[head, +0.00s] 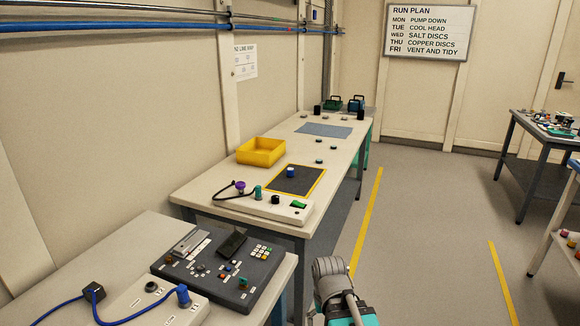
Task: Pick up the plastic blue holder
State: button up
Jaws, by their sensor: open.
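A small blue round piece with a pale top (291,172) stands on a black mat with a yellow border (305,185) on the long bench. It may be the blue holder, but it is too small to be sure. A blue box-like item with a dark handle (356,104) stands at the bench's far end. Part of my arm shows at the bottom centre, in front of the bench's near end. My gripper's fingers are not visible.
A yellow tray (262,152) and a blue-grey mat (324,131) lie on the long bench (225,187). A control panel (220,262) and a blue cable (60,306) are on the near table. Grey floor (425,220) is open to the right; more tables stand there.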

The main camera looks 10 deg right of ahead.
notch_tip(320, 180, up, 17)
jog(key=p, duration=1.5)
jog(key=shift+f, duration=0.1)
